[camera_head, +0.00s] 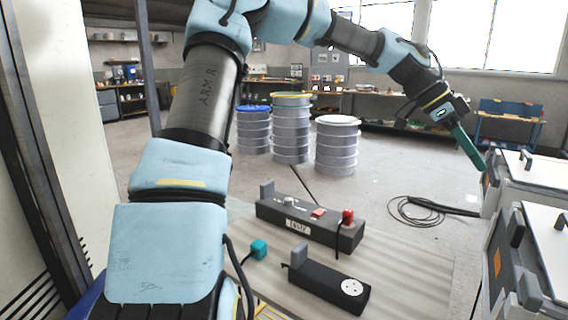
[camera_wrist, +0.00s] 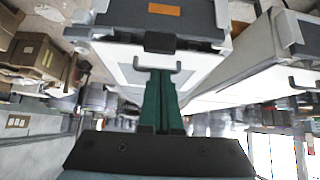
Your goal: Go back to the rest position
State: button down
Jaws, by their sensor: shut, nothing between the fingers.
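My gripper (camera_head: 470,147) is at the right in the head view, at the end of my raised arm, pointing down and to the right. Its green fingers are shut together with nothing between them. In the wrist view the green fingers (camera_wrist: 162,100) lie side by side in front of a white case with a dark handle. The fingertips appear close to the grey-white case (camera_head: 530,172) at the right edge; I cannot tell whether they touch it.
A second case (camera_head: 530,262) stands nearer at the right. On the low table (camera_head: 405,275) are a long dark socket box (camera_head: 310,228), a shorter one (camera_head: 328,287) and a teal plug (camera_head: 258,250). Drums (camera_head: 337,147) stand behind. A black cable (camera_head: 425,210) lies coiled near the cases.

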jog(key=w+a+f+n+t+y, duration=0.2)
jog(key=a+f+n, duration=0.3)
jog(key=a+f, duration=0.3)
jog(key=w+a+f+n+t+y, duration=0.2)
jog(key=a+f+n, duration=0.35)
jog(key=a, duration=0.45)
jog(key=s+a+f+n+t+y, duration=0.1)
jog(key=a+n, duration=0.5)
jog(key=a, duration=0.6)
jog(key=s+a+f+n+t+y, duration=0.1)
jog(key=s+a+n, duration=0.2)
jog(key=a+n, duration=0.4)
jog(key=a+p, duration=0.1)
jog(key=a, duration=0.5)
jog(key=shift+s+a+f+y, duration=0.2)
jog(key=shift+s+a+y, duration=0.1)
jog(key=shift+s, duration=0.1)
